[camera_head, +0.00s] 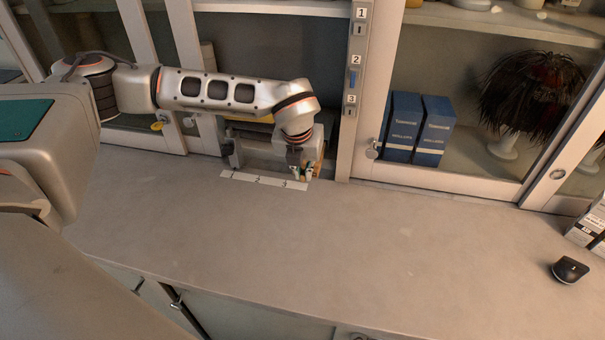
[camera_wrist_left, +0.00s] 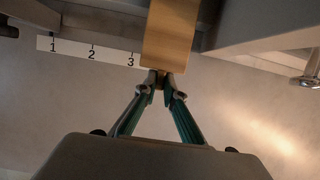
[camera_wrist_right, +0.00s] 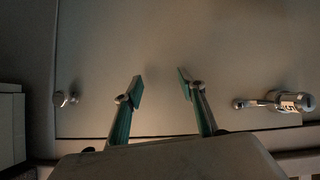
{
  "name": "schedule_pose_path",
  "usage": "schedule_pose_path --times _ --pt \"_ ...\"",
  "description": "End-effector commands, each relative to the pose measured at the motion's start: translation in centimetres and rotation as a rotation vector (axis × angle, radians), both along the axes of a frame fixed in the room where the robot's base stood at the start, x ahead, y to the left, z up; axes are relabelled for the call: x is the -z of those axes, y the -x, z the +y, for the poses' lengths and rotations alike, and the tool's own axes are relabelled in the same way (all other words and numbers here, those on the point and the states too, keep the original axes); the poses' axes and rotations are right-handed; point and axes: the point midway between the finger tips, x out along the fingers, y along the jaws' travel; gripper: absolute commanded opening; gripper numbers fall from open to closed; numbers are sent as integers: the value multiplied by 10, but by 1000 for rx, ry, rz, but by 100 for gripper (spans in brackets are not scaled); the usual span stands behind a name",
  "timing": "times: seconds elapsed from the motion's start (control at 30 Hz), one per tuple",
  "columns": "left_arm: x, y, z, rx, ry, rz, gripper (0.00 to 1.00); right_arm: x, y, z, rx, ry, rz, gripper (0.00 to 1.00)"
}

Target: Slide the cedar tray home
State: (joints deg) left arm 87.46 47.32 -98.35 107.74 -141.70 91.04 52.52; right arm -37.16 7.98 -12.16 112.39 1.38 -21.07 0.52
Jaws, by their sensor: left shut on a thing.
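The cedar tray (camera_wrist_left: 170,38) is a light wooden piece with straight sides in the left wrist view. It runs away from my left gripper (camera_wrist_left: 160,82) into the cabinet opening, right of the mark 3. The left fingers are closed on a small knob at its near end. In the head view, the left gripper (camera_head: 301,173) is low at the cabinet front, and only a sliver of the tray (camera_head: 320,160) shows beside it. My right gripper (camera_wrist_right: 157,82) is open and empty in the right wrist view, facing a flat panel. The tray's far end is hidden.
A white strip (camera_head: 262,180) numbered 1 to 3 lies on the counter (camera_head: 330,230) before the opening. A cabinet post (camera_head: 354,110) stands just right. Blue boxes (camera_head: 432,132) are behind glass; a black mouse (camera_head: 570,269) lies far right. The middle counter is clear.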

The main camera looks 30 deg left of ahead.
Motion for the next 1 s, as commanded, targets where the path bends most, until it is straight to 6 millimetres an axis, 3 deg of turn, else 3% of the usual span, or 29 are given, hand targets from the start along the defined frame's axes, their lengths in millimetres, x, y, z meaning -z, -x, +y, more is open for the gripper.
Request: schedule_pose_path --times 1.0 --pt "0 -36 9 0 1 -1 0 10 2 0 -1 0 5 40"
